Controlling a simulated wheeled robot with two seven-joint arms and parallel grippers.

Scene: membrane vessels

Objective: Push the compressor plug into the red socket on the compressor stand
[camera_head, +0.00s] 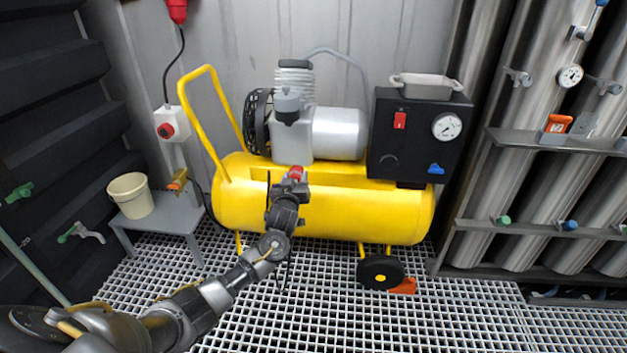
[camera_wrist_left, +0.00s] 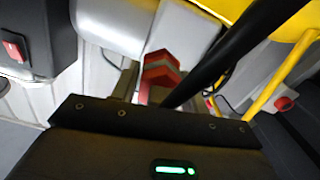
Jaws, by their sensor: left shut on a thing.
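My left gripper (camera_head: 291,186) is shut on a red plug-like piece (camera_head: 296,172), in front of the yellow compressor (camera_head: 330,213). This piece also shows between the fingers in the left wrist view (camera_wrist_left: 160,72). A dark cable or bar crosses close beside it there. A white box (camera_head: 160,118) with a round red face (camera_head: 166,131) stands on a post left of the compressor, well apart from the gripper. I cannot tell whether that red face is the socket. My right gripper is not in view.
A red connector (camera_head: 177,10) is at the upper left, with a cable running down to the white box. A cream bucket (camera_head: 131,196) sits on a small bench (camera_head: 165,216). The yellow handle (camera_head: 204,125) rises between box and gripper. Grating floor (camera_head: 330,300) is mostly clear.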

